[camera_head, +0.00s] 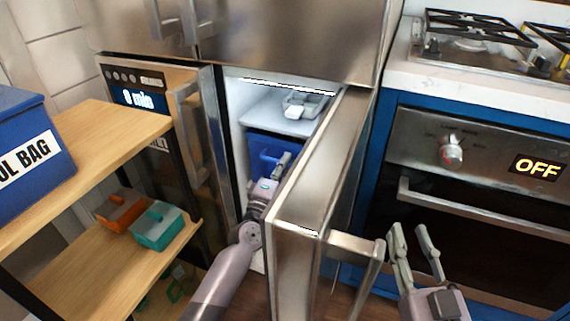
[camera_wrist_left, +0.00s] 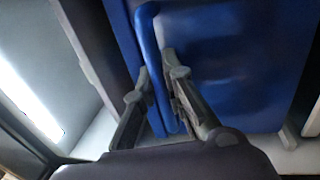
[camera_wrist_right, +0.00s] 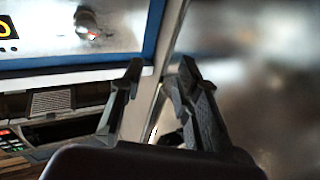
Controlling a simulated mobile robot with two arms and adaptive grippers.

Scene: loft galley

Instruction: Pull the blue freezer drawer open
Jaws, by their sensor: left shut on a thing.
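The blue freezer drawer (camera_head: 262,146) sits inside the lit freezer, below a white shelf. Its blue front and blue bar handle (camera_wrist_left: 158,75) fill much of the left wrist view. My left gripper (camera_head: 281,166) reaches into the freezer and is shut on the drawer handle, with one finger on each side of the bar in the left wrist view (camera_wrist_left: 158,92). The freezer door (camera_head: 322,170) stands open to the right of my left arm. My right gripper (camera_head: 413,235) is open and empty, just right of the door's handle (camera_head: 358,246).
A grey tray (camera_head: 304,104) with a white item lies on the freezer shelf. A wooden shelf unit (camera_head: 110,135) at left holds a blue bin (camera_head: 25,145), an orange box (camera_head: 121,208) and a teal box (camera_head: 158,226). An oven (camera_head: 480,190) reading OFF is at right.

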